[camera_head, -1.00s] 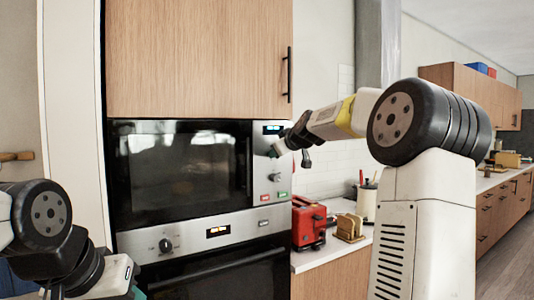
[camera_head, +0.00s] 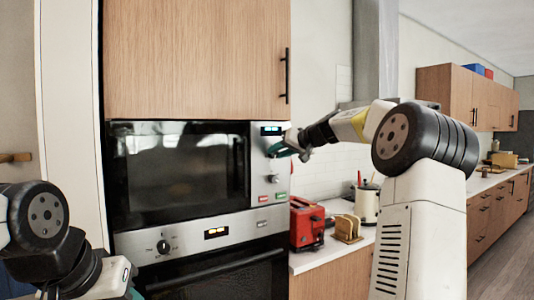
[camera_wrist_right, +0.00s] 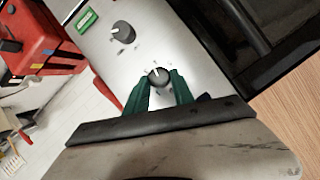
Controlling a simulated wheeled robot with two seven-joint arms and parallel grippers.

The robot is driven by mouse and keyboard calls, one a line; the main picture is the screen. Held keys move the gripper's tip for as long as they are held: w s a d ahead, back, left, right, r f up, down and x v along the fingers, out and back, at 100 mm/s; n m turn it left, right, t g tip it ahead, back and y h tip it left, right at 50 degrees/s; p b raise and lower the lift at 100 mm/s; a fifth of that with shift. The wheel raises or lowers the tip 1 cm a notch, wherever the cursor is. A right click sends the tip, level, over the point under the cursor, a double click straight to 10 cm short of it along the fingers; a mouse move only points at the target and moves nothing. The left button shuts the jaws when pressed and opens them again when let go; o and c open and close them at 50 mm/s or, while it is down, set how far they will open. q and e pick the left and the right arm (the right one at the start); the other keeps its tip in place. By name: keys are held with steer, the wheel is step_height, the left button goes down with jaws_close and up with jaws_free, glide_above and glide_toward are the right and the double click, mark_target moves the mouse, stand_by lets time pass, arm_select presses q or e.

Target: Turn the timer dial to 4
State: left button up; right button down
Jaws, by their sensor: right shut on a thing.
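The microwave's control panel (camera_head: 262,188) has two dials, one above the other. The upper dial (camera_wrist_right: 158,77) is small, dark and round with a light pointer mark, and my right gripper (camera_wrist_right: 163,83) is shut on it with its green fingers on either side. In the head view this gripper (camera_head: 281,150) covers the upper dial, below the lit display (camera_head: 271,130). The lower dial (camera_head: 273,179) is free, and it also shows in the right wrist view (camera_wrist_right: 122,31). The numbers are too small to read. My left gripper (camera_head: 133,291) is only partly in view at the lower left.
The dark microwave door (camera_head: 180,170) is left of the panel, above an oven with its own knob (camera_head: 164,246). A red toaster (camera_head: 305,225), a toast rack (camera_head: 346,229) and a utensil pot (camera_head: 367,203) stand on the counter at right.

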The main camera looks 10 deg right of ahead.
steer(key=shift+f+m+y, duration=0.25)
steer(key=shift+m+y, duration=0.15)
steer(key=shift+m, duration=0.1)
steer(key=c, duration=1.1)
jaws_free()
steer(key=shift+r, duration=0.1)
steer(key=v, duration=0.7)
steer(key=shift+s+d+r, duration=0.15)
steer(key=shift+s+d, duration=0.05)
steer(key=shift+s, duration=0.1)
